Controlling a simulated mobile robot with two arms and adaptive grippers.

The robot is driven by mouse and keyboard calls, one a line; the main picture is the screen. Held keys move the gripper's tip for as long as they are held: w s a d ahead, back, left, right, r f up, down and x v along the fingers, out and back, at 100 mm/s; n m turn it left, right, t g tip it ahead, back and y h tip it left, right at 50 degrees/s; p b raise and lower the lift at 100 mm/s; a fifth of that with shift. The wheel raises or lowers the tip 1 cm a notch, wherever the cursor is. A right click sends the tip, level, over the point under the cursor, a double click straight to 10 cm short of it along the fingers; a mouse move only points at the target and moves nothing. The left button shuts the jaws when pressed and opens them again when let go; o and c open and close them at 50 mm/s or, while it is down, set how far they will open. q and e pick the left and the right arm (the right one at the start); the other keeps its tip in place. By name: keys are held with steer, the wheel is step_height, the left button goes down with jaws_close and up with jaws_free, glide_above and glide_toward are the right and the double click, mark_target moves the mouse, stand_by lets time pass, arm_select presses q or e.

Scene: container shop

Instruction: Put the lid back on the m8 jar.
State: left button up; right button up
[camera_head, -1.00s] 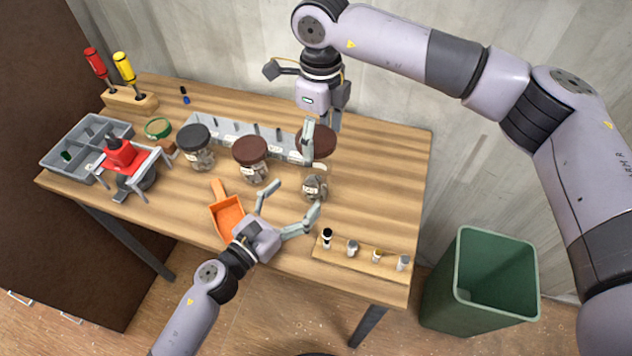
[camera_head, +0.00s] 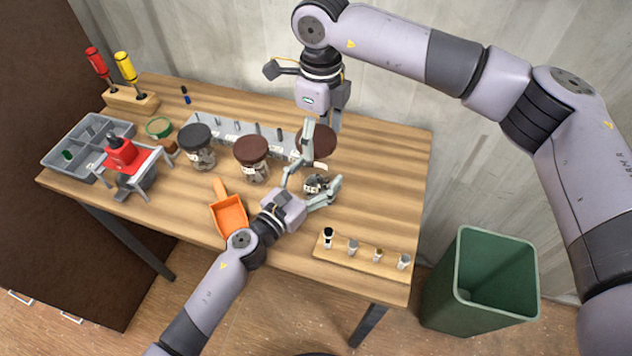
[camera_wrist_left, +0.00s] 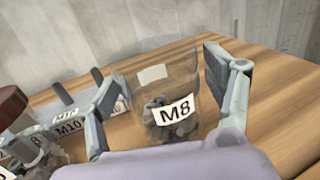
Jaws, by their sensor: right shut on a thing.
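The m8 jar (camera_wrist_left: 168,95) is clear, holds dark hardware and bears an M8 label. It stands open between the spread fingers of my left gripper (camera_wrist_left: 165,100). In the head view the jar (camera_head: 316,184) is partly hidden by those fingers, and my left gripper (camera_head: 312,190) is open around it. A dark brown lid (camera_head: 323,143) is held in my right gripper (camera_head: 309,140), above and behind the jar. The right gripper is shut on the lid, and its fingers hide part of it.
A brown-lidded jar (camera_head: 251,155) and a black-lidded jar (camera_head: 197,142) stand to the left. A long grey bin (camera_head: 233,128) lies behind them. An orange scoop (camera_head: 229,214) is left of my left gripper. A wooden strip (camera_head: 365,258) with small pieces lies at the front right.

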mark_target(319, 160)
arm_select(q)
steer(key=c, duration=1.6)
arm_select(e)
steer(key=shift+f, duration=2.5)
steer(key=shift+f, duration=0.9)
steer(key=shift+f, duration=0.5)
